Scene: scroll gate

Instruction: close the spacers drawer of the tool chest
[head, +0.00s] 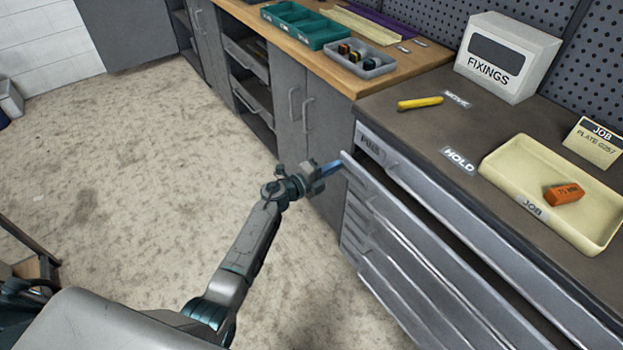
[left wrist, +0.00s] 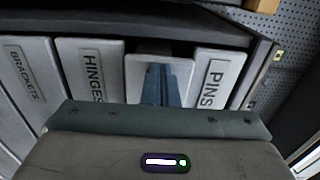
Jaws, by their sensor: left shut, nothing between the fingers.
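The tool chest (head: 480,228) has a stack of wide grey drawers at the right. One drawer (head: 398,222), just below the one marked PINS, stands out from the chest front. In the left wrist view this drawer front (left wrist: 183,72) sits between HINGES and PINS, with a dark gap behind its edge. Its label is hidden behind my fingers, so I cannot read "spacers". My left gripper (head: 332,167) is shut and empty, its blue fingertips (left wrist: 161,86) at this drawer front. I cannot tell whether they touch it. My right gripper is out of view.
The PINS (left wrist: 212,80), HINGES (left wrist: 88,72) and BRACKETS (left wrist: 27,70) drawers look further in. On the chest top are a cream JOB tray (head: 502,165) with an orange block, a yellow marker-like item (head: 420,103) and a FIXINGS box (head: 503,55). The floor (head: 130,160) at left is clear.

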